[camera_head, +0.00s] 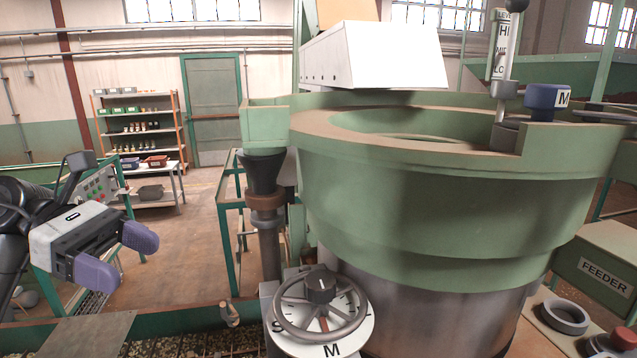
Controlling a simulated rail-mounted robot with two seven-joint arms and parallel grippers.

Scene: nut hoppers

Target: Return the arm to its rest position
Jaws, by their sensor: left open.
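My left gripper (117,258) is at the left side of the head view, with two purple-padded fingertips spread apart and nothing between them. It is in the air, clear of the machine. My left arm comes in from the left edge behind it. My right gripper and arm do not show.
A large green hopper bowl (440,220) fills the middle and right. A handwheel (320,305) over a dial marked M stands at its front left. A feeder box (605,272) is at the right. Shelves (140,128) and a green door (211,110) are far back. Open floor lies between.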

